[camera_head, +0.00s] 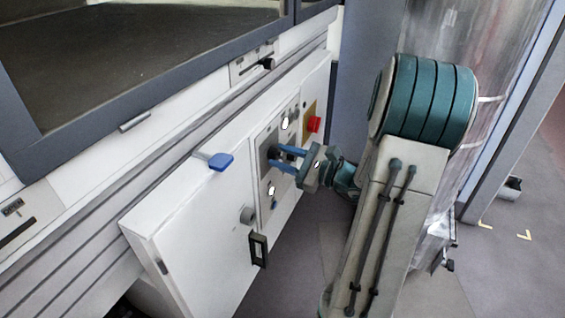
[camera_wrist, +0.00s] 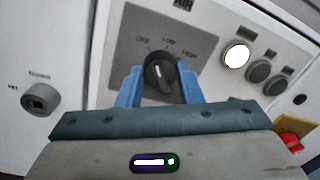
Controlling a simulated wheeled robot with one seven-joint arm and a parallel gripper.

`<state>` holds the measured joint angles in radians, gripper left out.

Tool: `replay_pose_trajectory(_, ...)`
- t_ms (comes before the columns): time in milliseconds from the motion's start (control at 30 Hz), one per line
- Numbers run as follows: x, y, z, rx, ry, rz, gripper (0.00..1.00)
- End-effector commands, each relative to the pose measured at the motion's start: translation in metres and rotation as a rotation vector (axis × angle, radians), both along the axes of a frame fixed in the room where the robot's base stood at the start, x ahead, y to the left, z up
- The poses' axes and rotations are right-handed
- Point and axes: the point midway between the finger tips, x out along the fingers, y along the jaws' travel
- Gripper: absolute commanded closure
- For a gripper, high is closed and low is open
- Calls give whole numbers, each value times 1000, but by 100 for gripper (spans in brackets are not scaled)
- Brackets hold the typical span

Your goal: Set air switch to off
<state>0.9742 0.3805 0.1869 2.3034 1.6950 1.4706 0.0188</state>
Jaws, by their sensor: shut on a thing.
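The air switch (camera_wrist: 159,72) is a dark rotary knob on a grey plate (camera_wrist: 126,40) marked "AIR". Labels around it seem to read OFF at the left, LOW at the top and HIGH at the right. The knob's pale pointer line stands close to upright, nearest LOW. My gripper (camera_wrist: 160,84) has its two blue fingers on either side of the knob, shut on it. In the head view my gripper (camera_head: 288,158) reaches the panel from the right, and its fingers partly hide the knob.
A white lit button (camera_wrist: 236,55) and dark buttons (camera_wrist: 259,71) lie right of the knob. A red knob (camera_head: 314,124) sits at the panel's far end. A lock (camera_wrist: 40,97) is at left.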

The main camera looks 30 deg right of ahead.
Motion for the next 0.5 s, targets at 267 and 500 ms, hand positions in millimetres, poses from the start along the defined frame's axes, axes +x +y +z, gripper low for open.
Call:
replay_pose_trajectory(267, -1, 3, -3, -132, -104, 8, 90)
replay_pose_trajectory(500, -1, 3, -2, -190, -148, 7, 90)
